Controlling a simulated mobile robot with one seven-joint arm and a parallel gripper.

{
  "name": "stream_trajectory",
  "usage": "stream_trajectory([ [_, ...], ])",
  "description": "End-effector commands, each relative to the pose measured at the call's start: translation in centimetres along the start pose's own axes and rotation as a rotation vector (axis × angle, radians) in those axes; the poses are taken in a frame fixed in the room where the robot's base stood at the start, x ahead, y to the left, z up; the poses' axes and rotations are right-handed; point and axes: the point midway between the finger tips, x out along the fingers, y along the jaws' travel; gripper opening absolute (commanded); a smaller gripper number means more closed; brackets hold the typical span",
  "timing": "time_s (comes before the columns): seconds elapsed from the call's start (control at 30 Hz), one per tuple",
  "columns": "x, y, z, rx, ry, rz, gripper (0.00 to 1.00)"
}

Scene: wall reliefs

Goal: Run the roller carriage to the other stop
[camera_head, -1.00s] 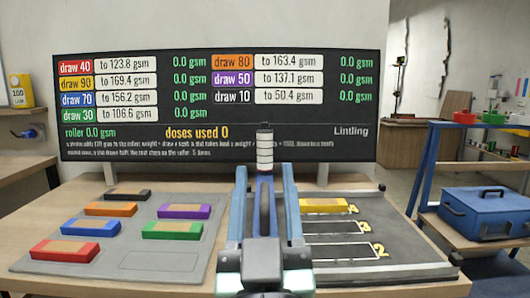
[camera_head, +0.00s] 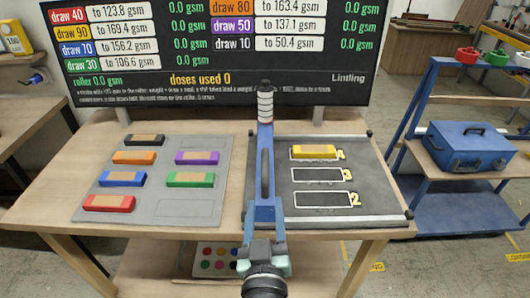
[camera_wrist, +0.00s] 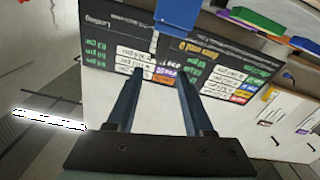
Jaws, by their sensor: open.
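The dark tray (camera_head: 385,190) on the right half of the table has a pale bar (camera_head: 350,222) along its front edge and dark fittings at its corners. This bar may be the roller carriage; I cannot tell for sure. A yellow block (camera_head: 316,152) lies in the tray's outlined place marked 4; the places marked 3 and 2 are empty. My blue arm stands in front of the tray's left edge and hides part of it. In the wrist view my gripper (camera_wrist: 160,74) is open and empty, pointing towards the upside-down sign, apart from the tray.
A grey board (camera_head: 150,208) on the left holds several coloured blocks, with one empty outline. The dark sign (camera_head: 205,50) stands behind and reads roller 0.0 gsm, doses used 0. A blue toolbox (camera_head: 470,148) sits on a blue rack at the right. Floor shows between table and rack.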

Motion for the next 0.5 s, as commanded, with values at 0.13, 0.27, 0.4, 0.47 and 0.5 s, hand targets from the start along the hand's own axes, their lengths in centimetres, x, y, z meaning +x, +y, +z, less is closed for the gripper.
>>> stream_trajectory([
  [0.13, 1.5, 0.0, 0.0, 0.0, 0.003, 0.0, 0.52],
  [0.27, 3.6, 0.1, -0.1, -0.002, 0.003, 0.001, 0.52],
  [0.4, 6.2, 0.1, -0.1, -0.002, 0.003, 0.001, 0.52],
  [0.47, 7.2, 0.0, -0.1, -0.001, 0.002, 0.0, 0.52],
  [0.5, 7.9, 0.0, -0.1, -0.002, 0.003, 0.0, 0.52],
])
